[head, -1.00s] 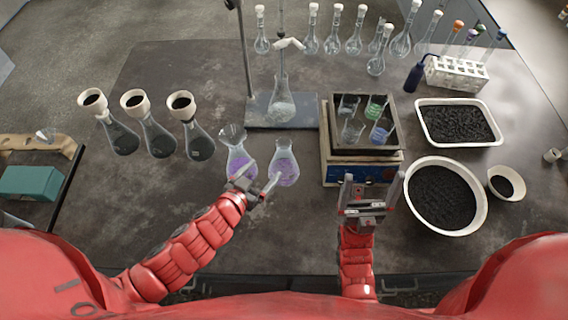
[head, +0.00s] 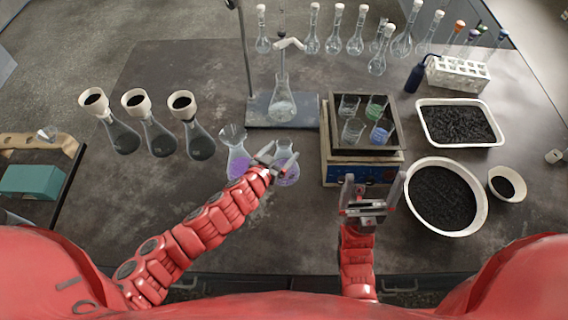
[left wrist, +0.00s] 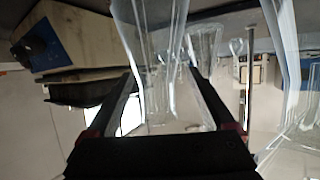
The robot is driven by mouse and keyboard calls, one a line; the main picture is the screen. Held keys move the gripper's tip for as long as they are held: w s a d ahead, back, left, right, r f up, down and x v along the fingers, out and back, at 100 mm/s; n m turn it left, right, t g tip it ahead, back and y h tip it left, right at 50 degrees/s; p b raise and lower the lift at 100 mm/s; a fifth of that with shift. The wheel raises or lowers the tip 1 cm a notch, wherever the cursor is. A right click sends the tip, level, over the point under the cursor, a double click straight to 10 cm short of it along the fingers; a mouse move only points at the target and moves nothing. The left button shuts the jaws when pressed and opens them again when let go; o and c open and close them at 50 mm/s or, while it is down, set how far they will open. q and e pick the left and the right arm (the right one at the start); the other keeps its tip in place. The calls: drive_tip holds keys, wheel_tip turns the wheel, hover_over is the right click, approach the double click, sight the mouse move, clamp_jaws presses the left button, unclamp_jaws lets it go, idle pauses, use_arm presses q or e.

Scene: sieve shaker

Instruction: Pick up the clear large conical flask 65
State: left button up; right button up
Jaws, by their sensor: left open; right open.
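A clear conical flask with purple content (head: 285,146) stands on the dark bench. My left gripper (head: 280,159) is open at this flask, its fingers on either side of the upper body and hiding part of it. In the left wrist view clear glass (left wrist: 155,65) stands between the open fingers (left wrist: 165,105); no grip shows. A second purple-bottomed flask (head: 238,160) with a funnel-like top stands just left. Another clear conical flask (head: 281,103) stands on the burette stand base. No number 65 is readable. My right gripper (head: 370,195) is open and empty, below the balance.
A balance (head: 362,172) with a tray of small beakers stands right of the flasks. Several flasks topped with filled cups (head: 122,140) stand left. Black-filled bowls and a tray (head: 425,136) lie right. Volumetric flasks and a tube rack (head: 457,74) stand at the back.

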use_arm(q)
drive_tip(key=p+x, duration=0.1)
drive_tip(key=x, duration=0.2)
drive_tip(key=shift+d+r, duration=0.15)
drive_tip(key=shift+d, duration=0.15)
drive_tip(key=shift+w+d+f, duration=0.15)
drive_tip(key=shift+w+f, duration=0.15)
drive_tip(key=shift+w, duration=0.1)
clamp_jaws()
